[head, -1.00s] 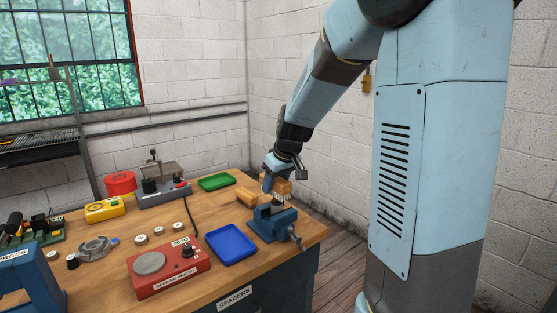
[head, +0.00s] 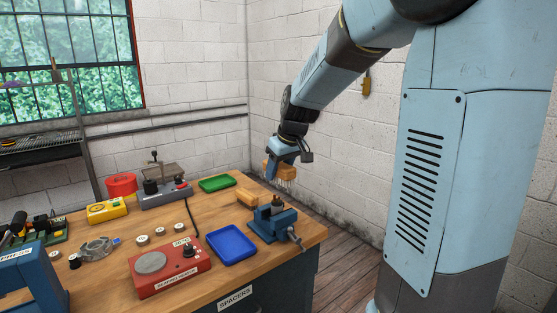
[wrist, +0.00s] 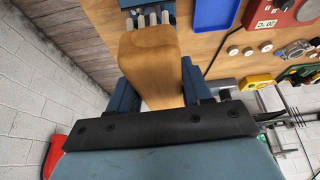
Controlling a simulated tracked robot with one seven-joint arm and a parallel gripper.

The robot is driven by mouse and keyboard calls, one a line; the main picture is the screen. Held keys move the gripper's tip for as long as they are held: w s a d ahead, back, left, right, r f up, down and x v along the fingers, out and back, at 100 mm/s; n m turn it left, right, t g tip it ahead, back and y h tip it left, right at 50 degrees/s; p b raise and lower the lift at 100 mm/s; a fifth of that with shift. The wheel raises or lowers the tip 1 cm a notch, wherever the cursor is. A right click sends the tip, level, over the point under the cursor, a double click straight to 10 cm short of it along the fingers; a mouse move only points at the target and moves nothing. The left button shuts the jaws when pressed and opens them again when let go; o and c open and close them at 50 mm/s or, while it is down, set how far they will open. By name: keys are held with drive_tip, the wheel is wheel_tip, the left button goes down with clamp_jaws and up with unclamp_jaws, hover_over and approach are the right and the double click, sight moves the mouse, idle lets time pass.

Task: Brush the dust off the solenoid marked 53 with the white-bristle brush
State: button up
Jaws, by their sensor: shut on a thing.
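My gripper (head: 273,176) is shut on the wooden brush (head: 285,170), holding it above the vise at the bench's right end. The brush's pale bristles (head: 287,182) point down and are clear of the part below. In the wrist view the wooden brush body (wrist: 150,65) lies between the fingers, with whitish bristle tufts (wrist: 152,19) at its far end. A small dark cylindrical part (head: 277,203), seemingly the solenoid, stands in the blue vise (head: 268,224). I cannot read a number or tell any dust on it.
A second tan wooden piece (head: 247,197) lies left of the vise. A blue tray (head: 232,244), a green tray (head: 217,184) and a red tester (head: 170,268) stand on the wooden bench. A yellow meter (head: 107,211) and small round parts lie further left.

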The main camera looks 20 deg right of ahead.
drive_tip(key=shift+r, duration=1.55)
